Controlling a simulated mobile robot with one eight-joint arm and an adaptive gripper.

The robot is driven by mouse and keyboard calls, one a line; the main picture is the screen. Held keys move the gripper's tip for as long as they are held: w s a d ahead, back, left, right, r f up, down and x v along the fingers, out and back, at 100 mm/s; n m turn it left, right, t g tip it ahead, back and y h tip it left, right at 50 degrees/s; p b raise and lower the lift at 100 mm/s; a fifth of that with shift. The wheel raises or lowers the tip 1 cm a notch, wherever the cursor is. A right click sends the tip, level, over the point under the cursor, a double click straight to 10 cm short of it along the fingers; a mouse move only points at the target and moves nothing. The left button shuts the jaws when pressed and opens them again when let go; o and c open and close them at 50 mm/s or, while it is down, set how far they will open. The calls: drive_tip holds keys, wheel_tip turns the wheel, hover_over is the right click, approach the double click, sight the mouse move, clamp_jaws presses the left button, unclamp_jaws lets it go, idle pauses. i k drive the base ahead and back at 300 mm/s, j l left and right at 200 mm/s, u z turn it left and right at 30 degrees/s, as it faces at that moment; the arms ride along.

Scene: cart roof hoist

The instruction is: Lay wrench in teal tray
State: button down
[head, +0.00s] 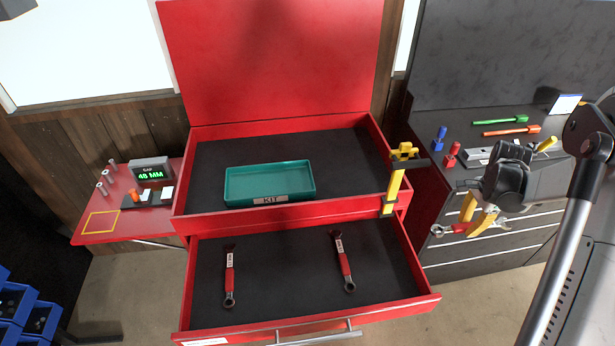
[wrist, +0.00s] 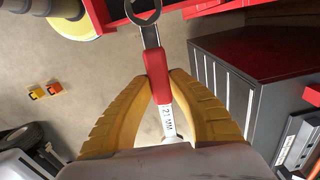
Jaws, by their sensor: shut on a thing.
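My gripper (head: 476,219) is shut on a red-handled wrench and holds it in the air to the right of the red cart, in front of the dark drawer cabinet. The held wrench (head: 445,230) points left in the head view, with its silver ring end free. In the wrist view, the yellow fingers (wrist: 160,85) close on the red grip of this wrench (wrist: 152,62), whose label reads 21 MM. The teal tray (head: 268,183), marked KIT, lies in the cart's black-lined top compartment and looks empty. My gripper is well to the right of the tray and apart from it.
The open drawer (head: 290,275) holds two red-handled wrenches, one on the left (head: 229,276) and one on the right (head: 343,262). A yellow post (head: 393,185) stands at the cart's right corner. A gauge (head: 151,170) reading 48 MM sits on the left side shelf.

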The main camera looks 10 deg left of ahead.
sight(263, 186)
drive_tip(key=j+u, duration=0.2)
drive_tip(key=j, duration=0.2)
drive_tip(key=i+j+u, duration=0.2)
drive_tip(key=j, duration=0.15)
drive_tip(key=j+u, duration=0.2)
drive_tip(key=j, duration=0.15)
drive_tip(key=i+l+u, duration=0.15)
drive_tip(key=i+u, duration=0.15)
drive_tip(key=i, duration=0.2)
